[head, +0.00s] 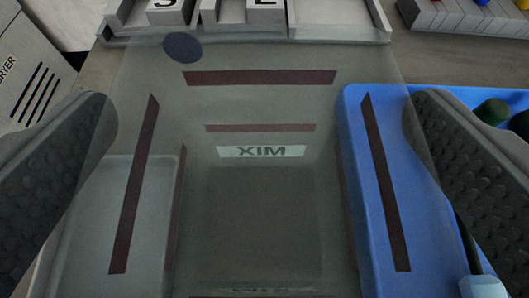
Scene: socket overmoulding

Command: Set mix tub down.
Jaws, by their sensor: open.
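The mix tub (265,225) is a see-through grey tub with dark red strips along its edges and walls. Its MIX label (261,151) reads mirrored, seen through the wall. The tub fills the middle of the head view. My gripper (260,108) is open, with one dark, dimpled finger on the left of the tub and one on the right. I cannot tell whether the fingers touch its walls. What lies directly under the tub is hard to make out through it.
A blue tray (445,97) holding dark round items lies at the right, partly seen through the tub. White holders (335,15) with lettered blocks stand at the back. A dryer (30,70) stands at the far left, and a rack with coloured pieces (470,18) at the back right.

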